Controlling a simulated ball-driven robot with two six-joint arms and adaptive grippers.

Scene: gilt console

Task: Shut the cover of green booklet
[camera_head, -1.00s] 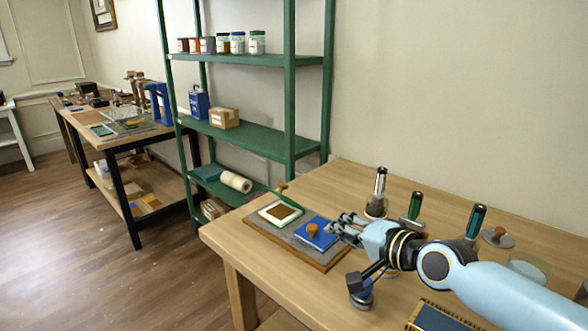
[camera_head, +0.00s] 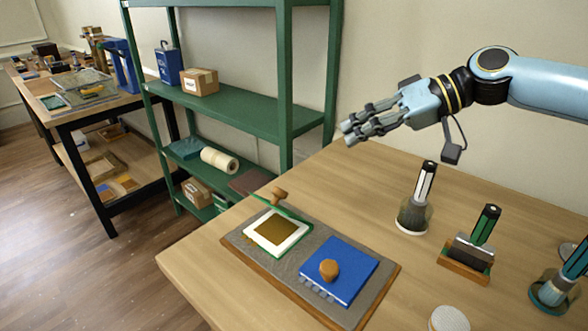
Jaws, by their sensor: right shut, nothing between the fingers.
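The green booklet (camera_head: 276,232) lies open on a grey board with a wooden edge. Its white page with a brown square faces up. Its green cover (camera_head: 297,214) stands raised along the far side, seen nearly edge-on, with a wooden knob (camera_head: 279,195) on its far face. My right gripper (camera_head: 352,133) is shut and empty, in the air above and to the right of the booklet, apart from it. My left gripper is not in view.
A closed blue booklet (camera_head: 345,264) with a wooden knob lies beside the green one on the board (camera_head: 375,293). Several upright pens and tools stand on the right of the table, including one in a glass holder (camera_head: 415,216). A green shelf (camera_head: 245,125) stands behind.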

